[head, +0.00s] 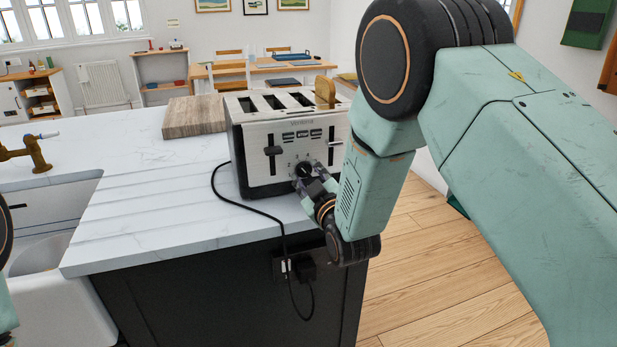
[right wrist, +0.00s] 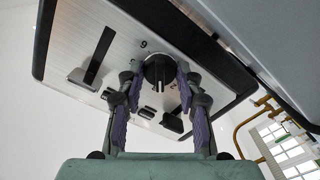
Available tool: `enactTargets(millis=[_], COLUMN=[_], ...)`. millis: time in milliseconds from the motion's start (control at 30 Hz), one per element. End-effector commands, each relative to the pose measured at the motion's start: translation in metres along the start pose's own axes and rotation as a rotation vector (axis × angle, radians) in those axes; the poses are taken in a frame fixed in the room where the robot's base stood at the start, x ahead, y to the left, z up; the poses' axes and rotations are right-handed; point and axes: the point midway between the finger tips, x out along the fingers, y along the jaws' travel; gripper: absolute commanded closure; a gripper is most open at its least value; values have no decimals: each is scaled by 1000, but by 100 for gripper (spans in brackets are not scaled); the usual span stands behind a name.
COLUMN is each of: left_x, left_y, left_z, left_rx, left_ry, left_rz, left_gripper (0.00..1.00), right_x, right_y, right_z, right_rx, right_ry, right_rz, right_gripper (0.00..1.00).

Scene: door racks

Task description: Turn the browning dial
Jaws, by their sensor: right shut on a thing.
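A silver and black toaster (head: 264,125) stands on the white counter, with a slice of bread showing in one slot. Its round dark browning dial (right wrist: 158,72) is low on the front panel; numbers show around it. My right gripper (right wrist: 158,80) has its purple-padded fingers shut on the dial, one on each side. In the head view the right gripper (head: 306,177) is at the toaster front, with my arm covering the toaster's right end. A lever (head: 272,151) shows left of the dial. Only a sliver of my left arm shows at the left edge; its gripper is out of view.
The white counter (head: 150,190) has free room left of the toaster. A wooden board (head: 193,117) lies behind it. A black cord (head: 225,197) hangs over the counter edge to a socket (head: 295,266). A sink (head: 40,262) and brass tap (head: 25,155) are at the left.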

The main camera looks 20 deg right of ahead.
Motion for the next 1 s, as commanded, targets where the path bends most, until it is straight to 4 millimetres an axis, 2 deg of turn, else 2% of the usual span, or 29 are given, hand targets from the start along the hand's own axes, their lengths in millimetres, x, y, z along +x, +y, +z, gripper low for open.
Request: enactTargets(millis=[33, 500, 1000], left_x=[1, 4, 6], left_y=[0, 0, 0], left_z=[0, 0, 0], left_rx=[0, 0, 0], left_ry=[0, 0, 0], left_rz=[0, 0, 0], left_gripper=[60, 60, 60], right_x=[2, 2, 2], right_y=[3, 3, 2], right_z=[-5, -6, -6], right_rx=[-44, -424, -578], right_ry=[15, 14, 14], right_rz=[9, 9, 7], right_gripper=[96, 96, 96])
